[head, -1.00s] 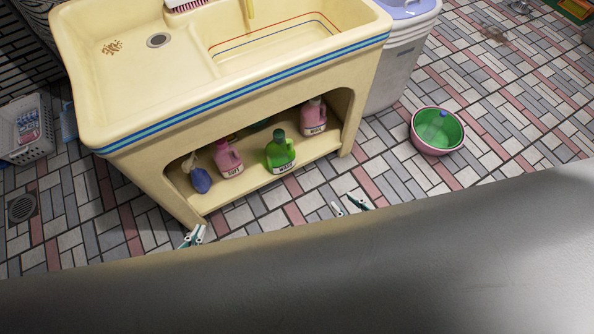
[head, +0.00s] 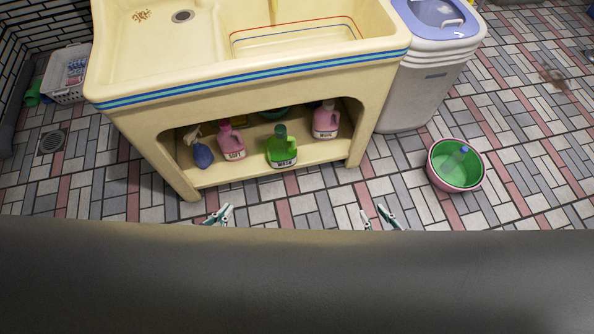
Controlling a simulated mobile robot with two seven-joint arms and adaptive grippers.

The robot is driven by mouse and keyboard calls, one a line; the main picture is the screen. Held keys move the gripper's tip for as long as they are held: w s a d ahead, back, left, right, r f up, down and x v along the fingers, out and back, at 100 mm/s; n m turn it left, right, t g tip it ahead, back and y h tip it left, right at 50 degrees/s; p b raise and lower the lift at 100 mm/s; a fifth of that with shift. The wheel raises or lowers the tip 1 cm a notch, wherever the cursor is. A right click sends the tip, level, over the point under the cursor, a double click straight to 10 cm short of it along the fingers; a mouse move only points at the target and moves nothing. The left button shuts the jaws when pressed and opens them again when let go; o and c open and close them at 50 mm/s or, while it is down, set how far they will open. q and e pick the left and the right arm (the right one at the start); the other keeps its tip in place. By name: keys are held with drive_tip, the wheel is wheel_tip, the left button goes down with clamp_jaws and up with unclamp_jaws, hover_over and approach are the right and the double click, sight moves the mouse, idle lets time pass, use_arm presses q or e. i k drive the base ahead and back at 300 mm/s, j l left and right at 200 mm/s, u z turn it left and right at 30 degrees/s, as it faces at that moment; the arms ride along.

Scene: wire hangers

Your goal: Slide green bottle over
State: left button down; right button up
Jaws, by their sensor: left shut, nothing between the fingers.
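The green bottle (head: 281,148), labelled "WASH", stands upright on the sink unit's lower shelf (head: 318,152). A pink "SOFT" bottle (head: 231,142) stands to its left and another pink bottle (head: 325,120) to its right. My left gripper (head: 218,214) is in front of the shelf and to the left of the green bottle, shut and empty. My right gripper (head: 378,218) is in front and to the right, its fingers apart with nothing between them. Both are clear of the bottles. The lower parts of both grippers are hidden behind the grey foreground surface.
A blue spray bottle (head: 202,155) stands at the shelf's left end. The sink unit's front legs frame the shelf opening. A white bin (head: 425,85) stands to the right, and a green and pink basin (head: 455,165) sits on the tiled floor. Floor in front is clear.

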sight(282, 153)
drive_tip(key=l, duration=0.95)
drive_tip(key=k+l, duration=0.1)
drive_tip(key=l, duration=0.85)
